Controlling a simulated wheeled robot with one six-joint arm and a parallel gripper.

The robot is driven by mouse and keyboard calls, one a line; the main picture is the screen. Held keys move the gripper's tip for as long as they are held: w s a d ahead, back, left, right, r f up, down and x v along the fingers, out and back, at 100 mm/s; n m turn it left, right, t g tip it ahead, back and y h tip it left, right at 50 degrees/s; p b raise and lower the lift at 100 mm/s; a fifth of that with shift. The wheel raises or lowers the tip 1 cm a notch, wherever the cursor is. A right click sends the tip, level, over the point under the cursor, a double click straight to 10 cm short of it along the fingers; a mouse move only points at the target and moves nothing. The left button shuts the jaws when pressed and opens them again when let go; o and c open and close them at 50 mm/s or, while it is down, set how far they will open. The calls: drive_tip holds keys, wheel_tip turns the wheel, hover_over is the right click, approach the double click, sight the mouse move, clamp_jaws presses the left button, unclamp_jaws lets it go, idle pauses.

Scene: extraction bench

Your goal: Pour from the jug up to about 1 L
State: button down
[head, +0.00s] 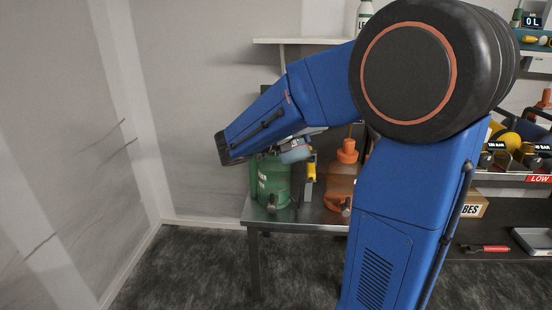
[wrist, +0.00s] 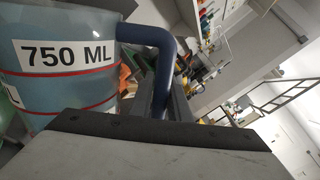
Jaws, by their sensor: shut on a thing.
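The jug (wrist: 65,85) is translucent blue-grey with red lines, a white "750 ML" label and a dark blue handle (wrist: 150,38). It fills the left of the wrist view. My gripper (wrist: 165,98) is shut on the handle. In the head view, part of the jug (head: 294,153) shows beneath my arm, by the top of a green container (head: 274,183) on the metal bench. My arm hides much of it. The jug's mouth and liquid level are not clear, and I cannot tell whether it is pouring. A small display (head: 531,21) at the top right reads "0 L".
An amber container (head: 340,184) with orange fittings stands on the metal bench (head: 308,216), right of the green one. A yellow-and-grey item (head: 310,172) is between them. A shelf (head: 300,41) is behind my arm. A box (head: 472,207) and red-handled tool (head: 485,249) are at right.

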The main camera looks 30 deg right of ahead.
drive_tip(key=shift+r, duration=0.15)
drive_tip(key=shift+w+r+n, duration=0.15)
drive_tip(key=shift+r+n, duration=0.25)
drive_tip(key=shift+r, duration=0.25)
idle(0.9)
drive_tip(key=shift+w+r+n, duration=0.25)
drive_tip(key=shift+r+n, duration=0.15)
drive_tip(key=shift+r, duration=0.05)
idle(0.9)
drive_tip(key=shift+w+r, duration=0.15)
drive_tip(key=shift+r, duration=0.2)
drive_tip(key=shift+r+n, duration=0.15)
drive_tip(key=shift+n, duration=0.15)
idle(0.8)
